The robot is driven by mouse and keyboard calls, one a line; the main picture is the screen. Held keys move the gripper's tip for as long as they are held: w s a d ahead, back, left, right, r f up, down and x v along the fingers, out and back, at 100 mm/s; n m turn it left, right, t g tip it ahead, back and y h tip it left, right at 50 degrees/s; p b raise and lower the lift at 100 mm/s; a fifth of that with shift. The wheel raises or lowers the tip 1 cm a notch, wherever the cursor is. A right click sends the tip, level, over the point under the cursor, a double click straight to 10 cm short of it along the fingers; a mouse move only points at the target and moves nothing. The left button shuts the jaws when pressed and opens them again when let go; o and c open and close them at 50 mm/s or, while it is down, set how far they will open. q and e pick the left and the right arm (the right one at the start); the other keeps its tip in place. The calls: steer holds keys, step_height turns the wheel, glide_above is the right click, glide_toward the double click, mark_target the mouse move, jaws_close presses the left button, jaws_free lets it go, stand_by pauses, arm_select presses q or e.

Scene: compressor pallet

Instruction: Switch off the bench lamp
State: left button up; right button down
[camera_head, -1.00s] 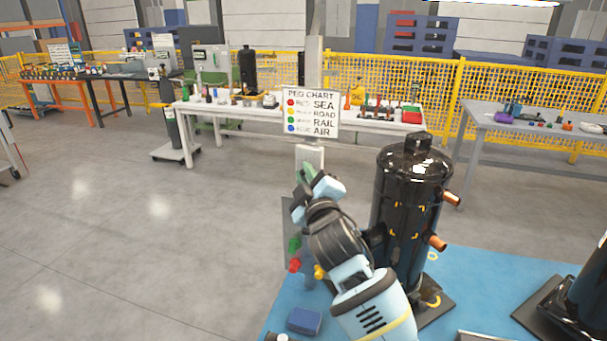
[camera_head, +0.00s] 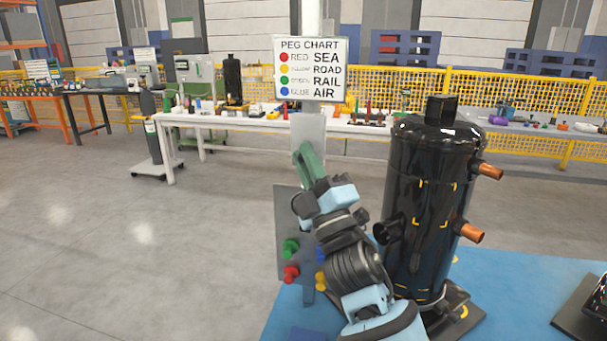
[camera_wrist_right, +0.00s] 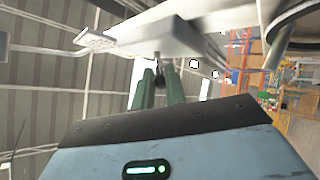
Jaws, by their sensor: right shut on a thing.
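My right gripper (camera_head: 303,150) reaches up with its green fingers just below a pale grey box (camera_head: 308,128) on the white post (camera_head: 311,18). In the right wrist view, its two fingers (camera_wrist_right: 160,82) are shut on a small dark pull (camera_wrist_right: 158,70) hanging from the underside of the pale box (camera_wrist_right: 165,38). The fingers hide part of the pull. I cannot make out a lit lamp head in the head view. My left gripper is not in view.
The peg chart sign (camera_head: 310,70) is on the post above the box. A black compressor (camera_head: 428,205) stands close right of my arm on the blue pallet top (camera_head: 520,275). A grey panel with coloured pegs (camera_head: 284,225) is behind my wrist. Open floor lies left.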

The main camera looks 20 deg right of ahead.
steer(key=shift+f+n+y, duration=0.15)
steer(key=shift+n+y, duration=0.15)
steer(key=c, duration=1.6)
jaws_free()
steer(key=shift+o, duration=0.7)
